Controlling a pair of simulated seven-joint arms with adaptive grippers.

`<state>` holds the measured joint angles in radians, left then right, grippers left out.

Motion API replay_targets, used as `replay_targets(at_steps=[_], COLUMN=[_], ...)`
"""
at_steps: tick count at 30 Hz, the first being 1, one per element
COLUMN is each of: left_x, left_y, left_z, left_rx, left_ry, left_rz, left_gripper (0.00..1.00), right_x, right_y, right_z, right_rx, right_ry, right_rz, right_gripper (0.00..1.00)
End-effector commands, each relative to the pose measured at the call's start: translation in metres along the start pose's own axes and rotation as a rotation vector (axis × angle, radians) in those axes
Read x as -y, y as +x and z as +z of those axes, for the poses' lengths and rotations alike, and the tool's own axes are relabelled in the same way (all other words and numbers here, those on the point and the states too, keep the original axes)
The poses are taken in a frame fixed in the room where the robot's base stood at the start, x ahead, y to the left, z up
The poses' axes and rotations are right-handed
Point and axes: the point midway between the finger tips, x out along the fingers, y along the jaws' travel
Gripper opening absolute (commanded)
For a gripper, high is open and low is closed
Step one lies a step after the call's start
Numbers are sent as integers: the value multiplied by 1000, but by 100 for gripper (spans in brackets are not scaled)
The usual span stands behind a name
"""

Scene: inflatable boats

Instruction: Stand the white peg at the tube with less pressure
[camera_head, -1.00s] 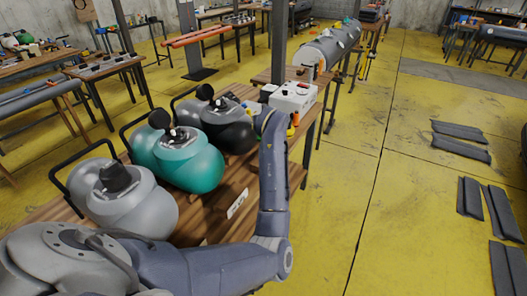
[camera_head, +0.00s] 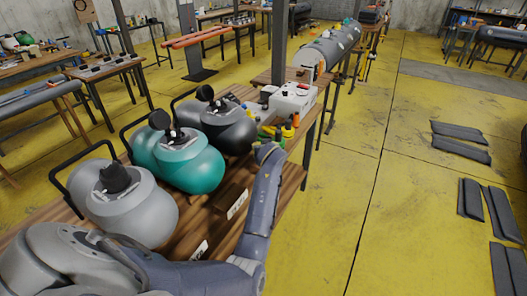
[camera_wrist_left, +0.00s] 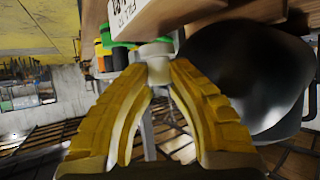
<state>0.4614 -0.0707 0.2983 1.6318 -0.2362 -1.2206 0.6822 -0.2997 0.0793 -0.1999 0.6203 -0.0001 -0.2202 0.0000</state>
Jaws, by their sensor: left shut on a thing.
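My left gripper (camera_wrist_left: 160,72) has yellow fingers in the left wrist view, shut on the white peg (camera_wrist_left: 157,52), whose cream-white end shows at the fingertips. In the head view my left wrist is by the bench's right edge, beside the black tube; the peg cannot be made out there. Three rounded tubes stand in a row on the bench: grey (camera_head: 130,212), teal (camera_head: 192,168) and black (camera_head: 232,135). Each has a dark fitting on top; pressure readings are too small to read. My right gripper is not in view.
Wooden blocks with white labels (camera_head: 237,204) (camera_head: 200,250) lie on the bench (camera_head: 290,190) in front of the tubes. A white box (camera_head: 293,97) and an orange bottle (camera_head: 296,119) stand at the bench's far end. Black hoop handles rise behind the tubes.

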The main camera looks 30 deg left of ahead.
Motion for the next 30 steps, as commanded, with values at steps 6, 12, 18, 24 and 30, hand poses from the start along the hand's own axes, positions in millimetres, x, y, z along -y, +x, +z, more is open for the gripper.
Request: replay_targets(at_steps=[6, 12, 18, 24, 30], left_x=[0, 0, 0, 0, 0], left_y=[8, 8, 9, 9, 9], left_z=[14, 14, 17, 16, 16], left_rx=[-2, -1, -1, -1, -2], left_ry=[0, 0, -1, -1, 0], left_rz=[-1, 0, 0, 0, 0], left_gripper=[0, 0, 23, 41, 41], right_x=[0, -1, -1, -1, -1], right_y=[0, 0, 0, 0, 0], right_z=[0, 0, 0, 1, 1], right_rx=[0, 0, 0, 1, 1], right_ry=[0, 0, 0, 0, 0], right_rz=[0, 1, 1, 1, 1], right_gripper=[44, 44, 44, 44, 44])
